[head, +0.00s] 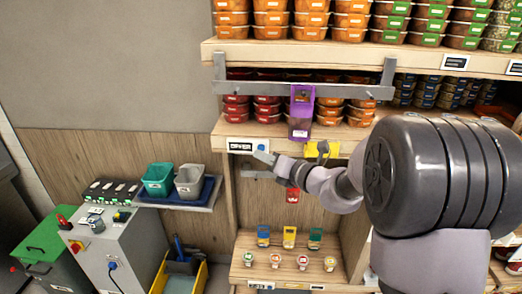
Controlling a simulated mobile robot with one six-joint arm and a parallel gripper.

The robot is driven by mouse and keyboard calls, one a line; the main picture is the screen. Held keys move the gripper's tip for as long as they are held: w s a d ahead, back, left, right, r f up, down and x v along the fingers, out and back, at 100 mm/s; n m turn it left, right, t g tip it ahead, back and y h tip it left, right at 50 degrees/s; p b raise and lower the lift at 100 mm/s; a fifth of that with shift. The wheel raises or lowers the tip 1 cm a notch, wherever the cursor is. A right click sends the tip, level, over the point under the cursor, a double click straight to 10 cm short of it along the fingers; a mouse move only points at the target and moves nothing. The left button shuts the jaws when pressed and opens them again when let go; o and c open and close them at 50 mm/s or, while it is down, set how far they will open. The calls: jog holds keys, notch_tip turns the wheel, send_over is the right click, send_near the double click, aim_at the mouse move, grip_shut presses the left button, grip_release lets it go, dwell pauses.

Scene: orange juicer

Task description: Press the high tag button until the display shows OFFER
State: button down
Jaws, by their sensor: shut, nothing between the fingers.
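The high tag (240,146) is a small display on the front edge of the middle shelf. Its dark letters look like OFFER, but they are small and blurred. A blue button (262,148) sits just to the right of the display. My gripper (262,157) is shut and empty, its tip pointing left just below the button. I cannot tell whether the tip touches the button. My arm comes in from the right and hides part of the shelf front.
A purple holder (301,110) hangs from a grey rail (300,89) above the gripper. A yellow tag (321,149) and a red tag (292,195) are close to my arm. Tubs (267,106) fill the shelves. A grey cabinet (110,250) stands at the lower left.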

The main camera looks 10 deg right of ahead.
jog(key=shift+s+a+b, duration=0.2)
jog(key=shift+s+a, duration=0.05)
jog(key=shift+s, duration=0.55)
jog(key=shift+s+a+b, duration=0.15)
jog(key=shift+s+a, duration=0.15)
jog(key=shift+s, duration=0.5)
jog(key=shift+s+a+b, duration=0.2)
jog(key=shift+s+a, duration=0.05)
jog(key=shift+s, duration=0.55)
jog(key=s, duration=0.2)
jog(key=s+a, duration=0.1)
jog(key=s, duration=0.2)
jog(key=shift+s+a+b, duration=0.3)
jog(key=shift+s+a, duration=0.05)
jog(key=shift+a, duration=0.05)
